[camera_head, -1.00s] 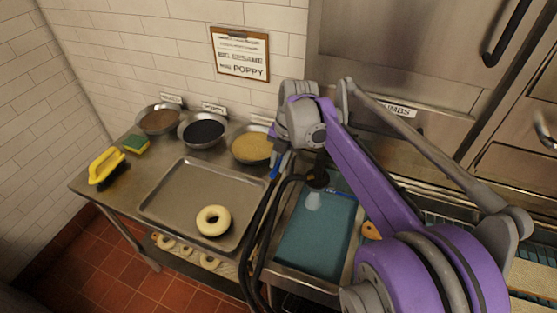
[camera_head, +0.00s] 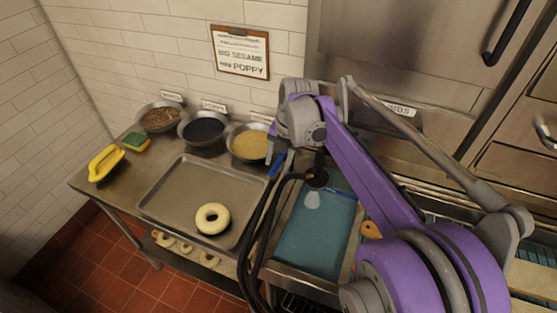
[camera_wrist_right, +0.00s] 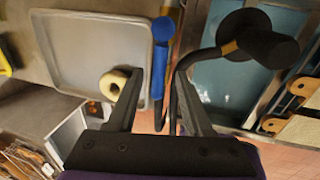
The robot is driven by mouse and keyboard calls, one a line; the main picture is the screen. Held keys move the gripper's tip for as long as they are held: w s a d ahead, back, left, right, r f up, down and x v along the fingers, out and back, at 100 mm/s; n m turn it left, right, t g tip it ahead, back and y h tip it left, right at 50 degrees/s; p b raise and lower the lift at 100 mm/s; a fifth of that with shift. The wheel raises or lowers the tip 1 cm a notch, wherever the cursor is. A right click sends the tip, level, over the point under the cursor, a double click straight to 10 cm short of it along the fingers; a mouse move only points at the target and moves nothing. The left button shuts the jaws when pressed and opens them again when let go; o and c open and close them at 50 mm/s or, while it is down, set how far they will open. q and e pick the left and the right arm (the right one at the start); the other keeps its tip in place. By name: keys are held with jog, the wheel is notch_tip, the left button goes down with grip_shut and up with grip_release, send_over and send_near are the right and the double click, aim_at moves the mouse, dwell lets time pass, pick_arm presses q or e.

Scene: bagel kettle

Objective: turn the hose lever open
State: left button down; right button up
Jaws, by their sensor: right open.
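The fingers are apart, and I cannot tell whether either touches the lever. In the head view my purple right arm reaches in from the right, and its wrist hides part of the area above the lever. My left gripper is not in view.
A baking tray (camera_head: 178,205) with one bagel (camera_head: 212,218) is left of the lever. A water-filled basin (camera_head: 312,243) is right, with a black round fitting (camera_head: 317,177) and dark hose (camera_head: 262,235) close by. Bowls (camera_head: 204,130) line the wall. A yellow brush (camera_head: 105,163) lies left.

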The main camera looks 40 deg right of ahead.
notch_tip(320, 180, up, 11)
jog(key=s+d, duration=0.1)
jog(key=shift+s+f+p, duration=0.2)
jog(key=shift+s+p, duration=0.15)
dwell(0.5)
jog(key=s+a+f+m+t, duration=0.1)
jog(key=s+a+f+m, duration=0.3)
jog(key=m, duration=0.4)
jog(key=s+a+f+m+t, duration=0.1)
jog(key=s+a+f+m, duration=0.3)
jog(key=a+f+m, duration=0.2)
jog(key=s+a+f+m+t+h, duration=0.1)
jog(key=s+a+f+m, duration=0.3)
jog(key=f+m, duration=0.4)
jog(key=shift+s+a+f+m+t, duration=0.15)
jog(key=shift+a+m+t, duration=0.1)
jog(key=shift+a+m, duration=0.2)
jog(key=shift+s+a+r+m+t, duration=0.15)
jog(key=shift+a+m+t, duration=0.1)
jog(key=shift+a+m, duration=0.2)
jog(key=shift+s+a+f+m, duration=0.15)
jog(key=shift+s+f+m, duration=0.05)
jog(key=shift+f+m, duration=0.2)
